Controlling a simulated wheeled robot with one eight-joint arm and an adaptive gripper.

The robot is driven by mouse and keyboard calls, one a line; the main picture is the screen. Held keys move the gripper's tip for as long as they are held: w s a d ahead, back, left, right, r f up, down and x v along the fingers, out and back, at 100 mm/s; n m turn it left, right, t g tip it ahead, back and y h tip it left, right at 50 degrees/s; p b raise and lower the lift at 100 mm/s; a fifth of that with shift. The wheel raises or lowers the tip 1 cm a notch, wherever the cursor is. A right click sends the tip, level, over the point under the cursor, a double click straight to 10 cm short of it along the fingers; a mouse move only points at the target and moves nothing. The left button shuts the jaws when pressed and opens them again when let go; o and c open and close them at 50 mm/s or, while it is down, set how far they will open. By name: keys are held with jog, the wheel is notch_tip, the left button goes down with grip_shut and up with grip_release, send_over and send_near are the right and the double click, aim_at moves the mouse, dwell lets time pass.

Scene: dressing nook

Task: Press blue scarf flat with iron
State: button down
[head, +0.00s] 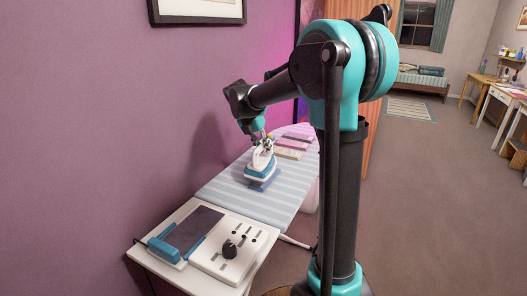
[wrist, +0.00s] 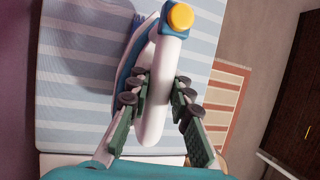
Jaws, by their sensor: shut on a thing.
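The iron, white with a blue lower part, is on the striped ironing board (head: 225,200) in the head view (head: 261,164). My gripper (head: 264,139) is shut on its white handle; in the wrist view the green fingers (wrist: 157,92) grip both sides of the handle (wrist: 163,62), which has a yellow knob at its end. The blue scarf (head: 259,186) shows as a small dark blue patch under and around the iron's base. The iron covers most of it. Whether the sole touches the scarf cannot be told. A blue-grey patch at the wrist view's top left may be scarf or shadow.
A white side table (head: 213,279) at the board's near end bears a dark plate with a blue bar (head: 163,250) and a control panel with a black knob (head: 229,249). Flat items (head: 290,152) lie at the board's far end. The purple wall is close on the left.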

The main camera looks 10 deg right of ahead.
jog(key=shift+r, duration=3.35)
